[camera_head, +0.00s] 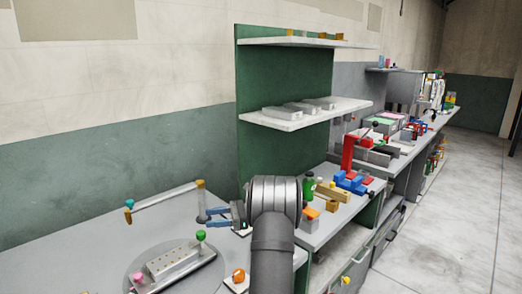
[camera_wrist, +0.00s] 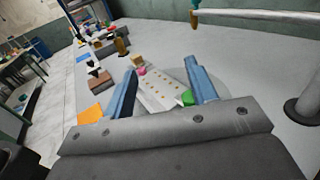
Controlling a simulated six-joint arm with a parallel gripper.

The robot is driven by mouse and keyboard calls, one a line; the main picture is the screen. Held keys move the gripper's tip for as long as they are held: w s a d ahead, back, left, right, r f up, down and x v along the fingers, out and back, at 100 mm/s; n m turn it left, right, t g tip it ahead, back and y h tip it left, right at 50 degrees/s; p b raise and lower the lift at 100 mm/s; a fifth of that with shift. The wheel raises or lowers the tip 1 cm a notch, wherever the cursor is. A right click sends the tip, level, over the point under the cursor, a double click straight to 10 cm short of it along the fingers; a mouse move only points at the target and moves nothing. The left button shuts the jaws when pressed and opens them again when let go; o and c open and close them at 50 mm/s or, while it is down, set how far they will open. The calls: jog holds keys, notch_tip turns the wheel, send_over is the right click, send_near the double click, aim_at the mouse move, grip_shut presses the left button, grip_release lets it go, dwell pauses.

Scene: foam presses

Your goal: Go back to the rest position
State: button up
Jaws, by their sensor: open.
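My gripper (camera_head: 203,215) is at the end of my dark grey arm over the near bench, its blue fingers pointing left. In the wrist view my gripper (camera_wrist: 161,66) is open, with nothing held between the blue fingers. Beyond and between them shows a pale perforated plate (camera_wrist: 160,95) with a pink knob (camera_wrist: 142,71) and a green knob (camera_wrist: 187,97). In the head view this plate (camera_head: 172,262) lies on a round grey disc (camera_head: 128,272), below and left of the gripper.
A pale bar (camera_head: 165,196) with a teal knob and a yellow end stands behind the gripper, close to its fingers. An orange knob (camera_head: 239,275) is beside my arm. A green panel with shelves (camera_head: 305,112) rises behind. Benches with red and blue clamps (camera_head: 350,182) extend right.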

jog(key=a+f, duration=0.1)
jog(key=a, duration=0.1)
jog(key=w+a+f, duration=0.1)
jog(key=a+f, duration=0.1)
jog(key=a, duration=0.1)
jog(key=a+f, duration=0.1)
jog(key=a, duration=0.1)
jog(key=shift+w+a+f, duration=0.25)
jog(key=shift+f, duration=0.05)
notch_tip(320, 180, down, 4)
jog(key=shift+a+f, duration=0.1)
jog(key=shift+f, duration=0.05)
jog(key=m+t, duration=0.1)
jog(key=t, duration=0.1)
jog(key=shift+w+m+t, duration=0.15)
jog(key=shift+m+t, duration=0.15)
jog(key=m+t, duration=0.1)
jog(key=t, duration=0.1)
jog(key=m+t, duration=0.3)
jog(key=t, duration=0.1)
jog(key=shift+w+m+t, duration=0.3)
jog(key=shift+t, duration=0.1)
jog(key=v, duration=1.3)
jog(key=shift+s+d+r, duration=0.1)
jog(key=shift+d+r, duration=0.3)
jog(key=shift+o, duration=0.2)
